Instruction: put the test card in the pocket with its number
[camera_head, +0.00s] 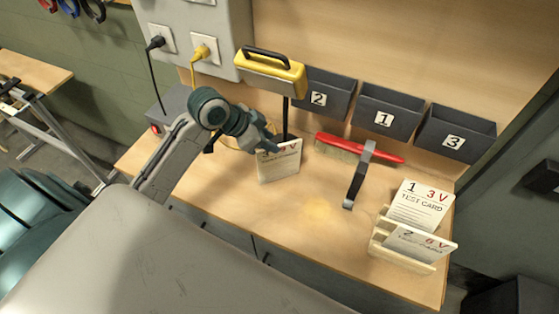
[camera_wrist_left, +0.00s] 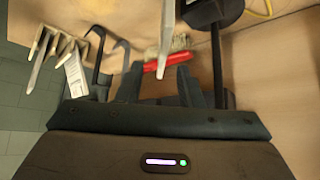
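A white test card (camera_head: 279,162) stands near upright at the back of the bench. Its red marking looks like "3 V"; the gripper covers its black number. My left gripper (camera_head: 268,139) is at the card's top edge. In the left wrist view its dark fingers (camera_wrist_left: 159,84) are apart, with the card (camera_wrist_left: 167,38) seen edge-on between them. Two other cards, "1 3 V" (camera_head: 420,205) and "2 6 V" (camera_head: 418,243), sit in a pale rack (camera_head: 384,251) at the right. Grey wall pockets are marked 2 (camera_head: 322,92), 1 (camera_head: 391,108) and 3 (camera_head: 459,133). My right gripper is out of view.
A red-handled brush (camera_head: 385,153) and a dark bent tool (camera_head: 356,186) lie mid-bench below the pockets. A yellow-cased device (camera_head: 270,74) on a black post stands behind my gripper. Sockets with plugged cables are on the wall. The bench's front middle is clear.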

